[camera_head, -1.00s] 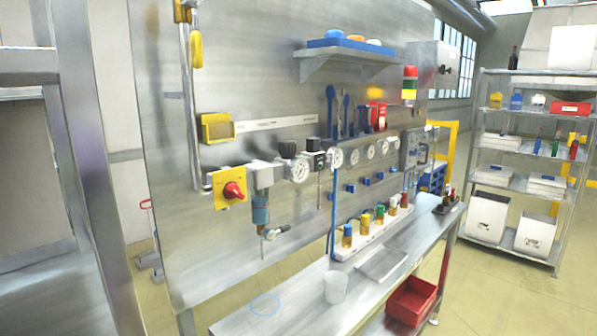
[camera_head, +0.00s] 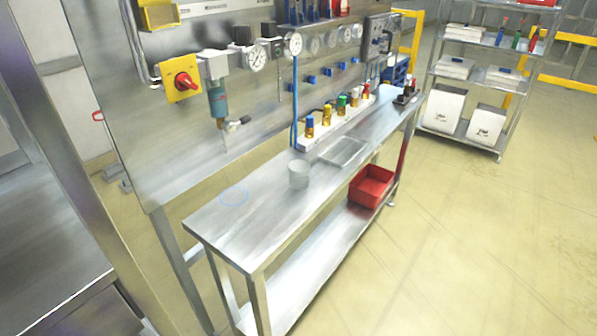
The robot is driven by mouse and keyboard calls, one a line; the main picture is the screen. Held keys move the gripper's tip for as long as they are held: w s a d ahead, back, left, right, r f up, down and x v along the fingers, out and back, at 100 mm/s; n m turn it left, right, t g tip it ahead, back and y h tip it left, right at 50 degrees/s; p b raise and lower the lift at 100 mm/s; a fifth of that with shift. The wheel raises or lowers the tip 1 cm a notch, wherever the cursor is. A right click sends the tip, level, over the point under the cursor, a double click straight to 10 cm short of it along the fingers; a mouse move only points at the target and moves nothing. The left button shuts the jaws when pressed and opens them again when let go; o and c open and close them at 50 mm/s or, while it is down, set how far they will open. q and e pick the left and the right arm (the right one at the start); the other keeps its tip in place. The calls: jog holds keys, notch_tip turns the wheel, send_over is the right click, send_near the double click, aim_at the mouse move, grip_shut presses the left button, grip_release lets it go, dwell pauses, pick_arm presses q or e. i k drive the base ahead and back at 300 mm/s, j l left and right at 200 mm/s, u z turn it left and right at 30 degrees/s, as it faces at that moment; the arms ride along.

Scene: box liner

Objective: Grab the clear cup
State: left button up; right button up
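The clear cup (camera_head: 299,175) stands upright on the metal workbench (camera_head: 262,207), near the middle of its top. It looks whitish and see-through, and I see nothing in it. A thin blue circle (camera_head: 234,196) is marked on the bench top to the left of the cup. Neither of my grippers shows in the head view.
A shallow metal tray (camera_head: 343,151) lies right of the cup. Behind it, a white rack (camera_head: 335,127) holds several small colored bottles. A panel with gauges and a red knob (camera_head: 184,80) rises behind. A red bin (camera_head: 371,187) sits on the lower shelf. Floor at right is clear.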

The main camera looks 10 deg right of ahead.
aim_at(300, 169)
jog(key=i+l+u, duration=0.1)
jog(key=u, duration=0.35)
jog(key=l+u, duration=0.25)
jog(key=u, duration=0.2)
jog(key=l+u, duration=0.25)
jog(key=l, duration=0.25)
jog(key=l+u, duration=0.25)
jog(key=l, duration=0.3)
jog(key=l+u, duration=0.2)
jog(key=l, duration=0.9)
